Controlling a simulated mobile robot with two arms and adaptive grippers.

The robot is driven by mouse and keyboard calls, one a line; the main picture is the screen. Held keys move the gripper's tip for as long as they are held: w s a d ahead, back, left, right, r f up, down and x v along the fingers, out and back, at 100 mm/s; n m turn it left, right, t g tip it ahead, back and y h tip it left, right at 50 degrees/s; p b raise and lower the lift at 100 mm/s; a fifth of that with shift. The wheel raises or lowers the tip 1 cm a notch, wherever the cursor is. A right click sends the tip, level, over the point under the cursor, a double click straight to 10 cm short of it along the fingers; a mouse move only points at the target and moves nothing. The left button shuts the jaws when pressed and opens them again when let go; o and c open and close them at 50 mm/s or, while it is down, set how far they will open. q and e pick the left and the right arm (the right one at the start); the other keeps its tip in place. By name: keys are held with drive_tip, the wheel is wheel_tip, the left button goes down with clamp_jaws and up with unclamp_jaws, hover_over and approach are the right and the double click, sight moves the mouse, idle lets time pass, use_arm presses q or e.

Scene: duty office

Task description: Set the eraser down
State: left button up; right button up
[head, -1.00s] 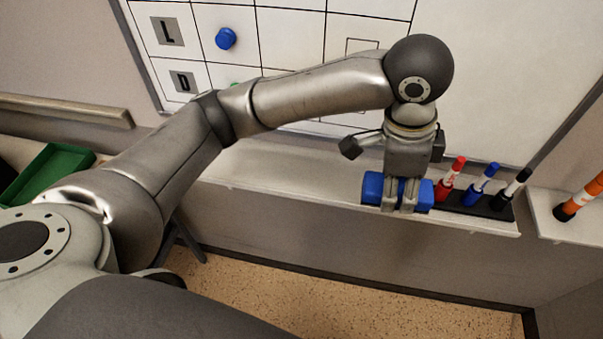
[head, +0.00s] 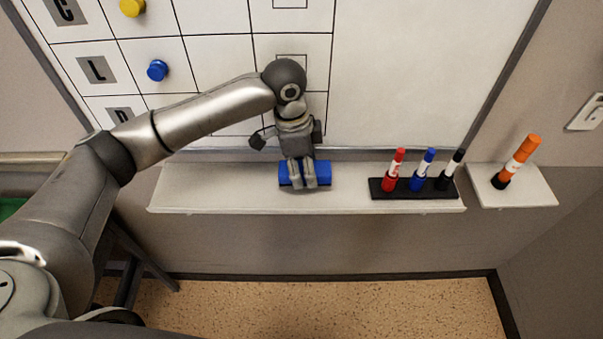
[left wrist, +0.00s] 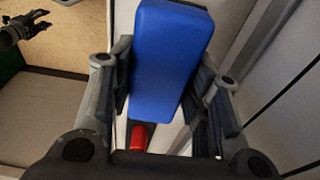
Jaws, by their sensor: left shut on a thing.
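The blue eraser (head: 323,173) is in my left gripper (head: 306,184), which is shut on it. It is over the left-middle part of the white ledge (head: 220,190) below the whiteboard. I cannot tell whether its underside touches the ledge. In the left wrist view the eraser (left wrist: 168,65) lies between the two fingers of my left gripper (left wrist: 170,90). My right gripper (left wrist: 22,30) seems to show small and dark at the top left of that view; its jaws are unclear.
A black holder (head: 400,193) with red (head: 393,170), blue (head: 422,170) and black (head: 450,170) markers stands right on the ledge. An orange marker (head: 516,160) stands on a separate small shelf (head: 535,193). The ledge between eraser and holder is clear. The whiteboard (head: 410,80) rises behind.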

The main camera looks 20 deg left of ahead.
sight(302, 175)
use_arm(q)
drive_tip(key=f, duration=0.1)
drive_tip(key=f+p, duration=0.1)
drive_tip(key=f, duration=0.1)
drive_tip(key=shift+w+a, duration=0.25)
drive_tip(key=shift+a, duration=0.05)
drive_tip(key=shift+f, duration=0.55)
drive_tip(key=o, duration=0.9)
drive_tip(key=shift+r, duration=0.25)
drive_tip(key=r, duration=0.3)
drive_tip(key=a+r+b, duration=0.1)
drive_tip(key=r, duration=0.3)
drive_tip(key=r+b, duration=0.1)
drive_tip(key=r, duration=0.3)
drive_tip(key=shift+s+a+r, duration=0.25)
drive_tip(key=shift+a, duration=0.1)
